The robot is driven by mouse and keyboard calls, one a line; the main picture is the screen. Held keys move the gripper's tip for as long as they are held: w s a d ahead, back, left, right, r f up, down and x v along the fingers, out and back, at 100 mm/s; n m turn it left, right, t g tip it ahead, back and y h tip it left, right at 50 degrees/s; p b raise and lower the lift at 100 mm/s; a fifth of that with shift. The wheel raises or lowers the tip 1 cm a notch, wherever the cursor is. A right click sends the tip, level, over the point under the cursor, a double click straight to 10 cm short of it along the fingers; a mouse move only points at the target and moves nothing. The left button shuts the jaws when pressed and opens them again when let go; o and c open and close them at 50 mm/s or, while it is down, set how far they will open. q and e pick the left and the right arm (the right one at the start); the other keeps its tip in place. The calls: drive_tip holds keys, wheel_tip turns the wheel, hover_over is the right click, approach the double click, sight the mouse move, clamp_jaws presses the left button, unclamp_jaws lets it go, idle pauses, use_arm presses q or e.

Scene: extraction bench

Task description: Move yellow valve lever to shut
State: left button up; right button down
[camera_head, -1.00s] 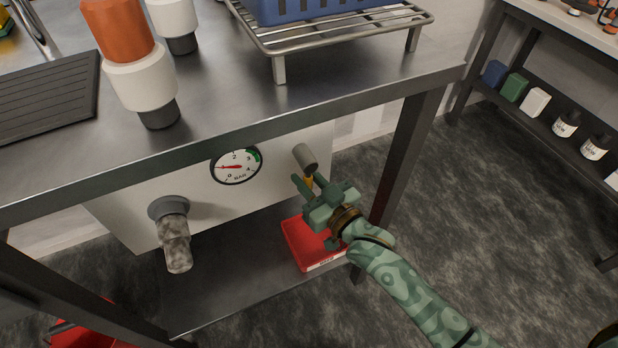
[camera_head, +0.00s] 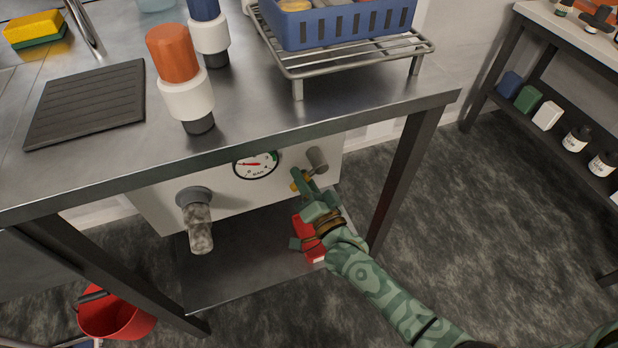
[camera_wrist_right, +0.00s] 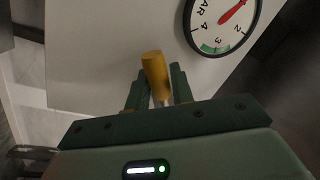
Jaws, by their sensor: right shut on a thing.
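The yellow valve lever (camera_head: 295,186) sits on the front of the white panel (camera_head: 240,196), below and left of a grey cylindrical fitting (camera_head: 317,159). In the head view only a small part of it shows beside my fingers. In the right wrist view the yellow lever grip (camera_wrist_right: 155,76) stands between the two green fingers. My right gripper (camera_head: 303,183) is shut on the lever; it also shows in the right wrist view (camera_wrist_right: 158,90). The lever's pivot is hidden. My left gripper is not in view.
A pressure gauge (camera_head: 256,164) and a grey outlet pipe (camera_head: 199,228) are left of the lever. The bench edge (camera_head: 250,146) overhangs above; a table leg (camera_head: 404,180) stands right.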

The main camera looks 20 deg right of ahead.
drive_tip(key=shift+a+r+m+p, duration=0.15)
drive_tip(key=shift+r+m, duration=0.1)
drive_tip(key=shift+m, duration=0.35)
drive_tip(key=shift+a+r+m+p, duration=0.15)
drive_tip(key=shift+r+m, duration=0.1)
drive_tip(key=shift+m, duration=0.35)
drive_tip(key=m, duration=0.2)
drive_tip(key=r+m+h+p, duration=0.1)
drive_tip(key=m, duration=0.1)
drive_tip(key=r+m+h, duration=0.1)
drive_tip(key=m, duration=0.1)
drive_tip(key=shift+a+t+p, duration=0.25)
drive_tip(key=shift+t+p, duration=0.05)
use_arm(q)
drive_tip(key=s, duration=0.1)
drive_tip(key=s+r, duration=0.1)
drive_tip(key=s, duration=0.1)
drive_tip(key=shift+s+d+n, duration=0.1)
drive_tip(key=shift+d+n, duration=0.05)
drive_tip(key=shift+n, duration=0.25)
use_arm(e)
drive_tip(key=shift+r+m, duration=0.1)
drive_tip(key=shift+m, duration=0.4)
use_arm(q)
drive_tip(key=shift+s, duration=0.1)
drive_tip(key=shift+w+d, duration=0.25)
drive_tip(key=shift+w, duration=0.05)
